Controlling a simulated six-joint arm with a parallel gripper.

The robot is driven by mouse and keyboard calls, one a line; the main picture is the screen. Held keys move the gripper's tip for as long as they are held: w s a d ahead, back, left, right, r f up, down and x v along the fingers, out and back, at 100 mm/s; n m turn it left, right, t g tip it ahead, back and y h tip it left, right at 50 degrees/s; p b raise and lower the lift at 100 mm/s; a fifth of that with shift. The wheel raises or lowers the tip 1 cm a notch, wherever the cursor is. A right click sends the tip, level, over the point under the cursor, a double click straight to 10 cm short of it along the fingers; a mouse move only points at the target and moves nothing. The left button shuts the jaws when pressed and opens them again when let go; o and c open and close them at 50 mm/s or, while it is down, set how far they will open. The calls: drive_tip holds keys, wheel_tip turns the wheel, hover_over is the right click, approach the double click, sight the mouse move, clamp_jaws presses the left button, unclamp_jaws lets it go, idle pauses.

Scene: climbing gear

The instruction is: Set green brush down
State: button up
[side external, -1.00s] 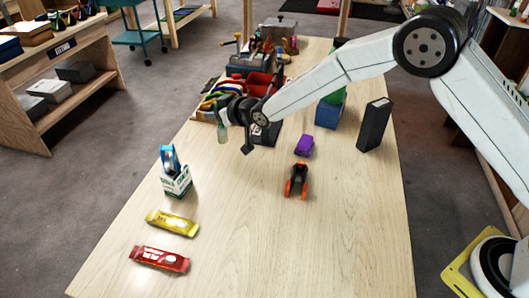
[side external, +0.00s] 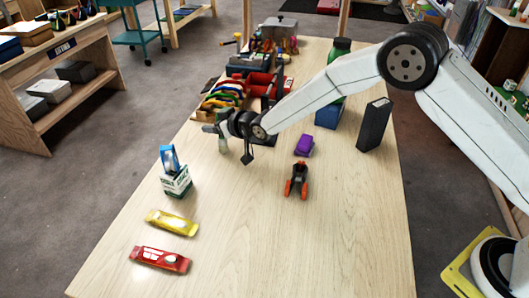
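The green brush (side external: 222,146) is a small pale green item at the end of my gripper, left of the wrist. My gripper (side external: 221,128) appears shut on it, with the brush hanging downward. Its lower end is close to the wooden tabletop, and I cannot tell whether it touches. The fingers are small and partly merge with the brush in this view.
Colourful gear in a wooden rack (side external: 222,97) stands just behind my gripper. A white-green box with blue tape (side external: 176,182), yellow bar (side external: 172,222) and red bar (side external: 160,259) lie nearer. A purple item (side external: 304,145), orange-black clamp (side external: 297,181) and black block (side external: 374,125) are right. Central table is clear.

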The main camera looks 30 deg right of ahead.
drive_tip(key=shift+r, duration=0.2)
drive_tip(key=shift+s, duration=0.15)
drive_tip(key=v, duration=1.1)
drive_tip(key=shift+s+d, duration=0.25)
drive_tip(key=shift+r, duration=0.1)
idle(0.4)
drive_tip(key=s+d+f+m+g+h, duration=0.1)
drive_tip(key=s+d+m+g+h, duration=0.1)
drive_tip(key=s+d+g, duration=0.3)
drive_tip(key=s+d+f+m+g+h, duration=0.1)
drive_tip(key=s+d+m+g+h, duration=0.1)
drive_tip(key=s+d, duration=1.2)
drive_tip(key=s+g+h, duration=0.1)
drive_tip(key=s+g, duration=0.1)
drive_tip(key=s, duration=0.5)
drive_tip(key=shift+s+d+f+g, duration=0.15)
drive_tip(key=shift+s+f+g, duration=0.1)
drive_tip(key=shift+s+g, duration=0.15)
